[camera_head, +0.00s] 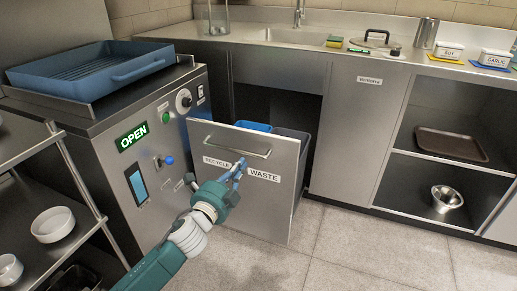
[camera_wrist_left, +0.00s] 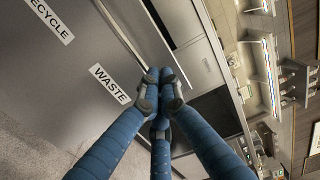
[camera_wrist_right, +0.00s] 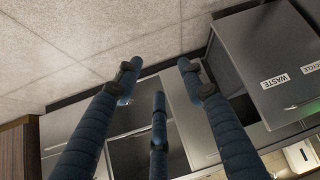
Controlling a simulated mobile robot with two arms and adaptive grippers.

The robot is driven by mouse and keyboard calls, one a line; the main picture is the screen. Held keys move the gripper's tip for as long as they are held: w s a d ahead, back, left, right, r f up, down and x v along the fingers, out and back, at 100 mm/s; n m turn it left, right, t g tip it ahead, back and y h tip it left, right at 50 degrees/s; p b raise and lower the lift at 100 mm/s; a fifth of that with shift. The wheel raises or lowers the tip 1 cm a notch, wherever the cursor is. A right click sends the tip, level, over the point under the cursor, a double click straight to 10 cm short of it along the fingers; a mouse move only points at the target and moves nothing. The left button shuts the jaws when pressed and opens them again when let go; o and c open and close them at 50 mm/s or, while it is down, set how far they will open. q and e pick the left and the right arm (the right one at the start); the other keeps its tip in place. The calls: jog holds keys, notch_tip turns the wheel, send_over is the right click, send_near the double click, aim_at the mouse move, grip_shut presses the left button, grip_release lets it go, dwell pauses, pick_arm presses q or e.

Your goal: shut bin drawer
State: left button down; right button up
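The bin drawer (camera_head: 225,190) is a grey steel front with RECYCLE and WASTE labels and a bar handle (camera_head: 238,147) near its top edge. It stands pulled out from the counter, with a blue bin (camera_head: 253,126) and a dark bin showing behind the front. My left gripper (camera_head: 240,165) is in front of the drawer face, just below the handle, between the labels. In the left wrist view its fingertips (camera_wrist_left: 160,88) are together, with nothing seen between them. My right gripper (camera_wrist_right: 158,78) is open and empty; the drawer front (camera_wrist_right: 270,60) shows at its upper right.
A machine with a green OPEN display (camera_head: 132,137) stands close left of the drawer, with a blue basket (camera_head: 95,70) on top. A shelf with white bowls (camera_head: 53,224) is at the left. Open shelves (camera_head: 450,175) are at the right. The tiled floor (camera_head: 350,245) is clear.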

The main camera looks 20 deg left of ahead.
pick_arm(q)
jog(key=b, duration=0.1)
send_near(260, 139)
jog(key=shift+w+a, duration=0.1)
jog(key=shift+w, duration=0.55)
jog(key=w+b, duration=0.2)
jog(key=w, duration=0.3)
jog(key=shift+w, duration=0.4)
pick_arm(e)
jog(key=w+a+r+t+y, duration=0.1)
jog(key=w+a+r+t, duration=0.1)
jog(key=w+r+t, duration=0.2)
jog(key=w+a+r+t+y, duration=0.1)
jog(key=w+r+t, duration=0.3)
jog(key=r, duration=0.6)
jog(key=shift+w+a, duration=0.7)
jog(key=shift+w, duration=0.15)
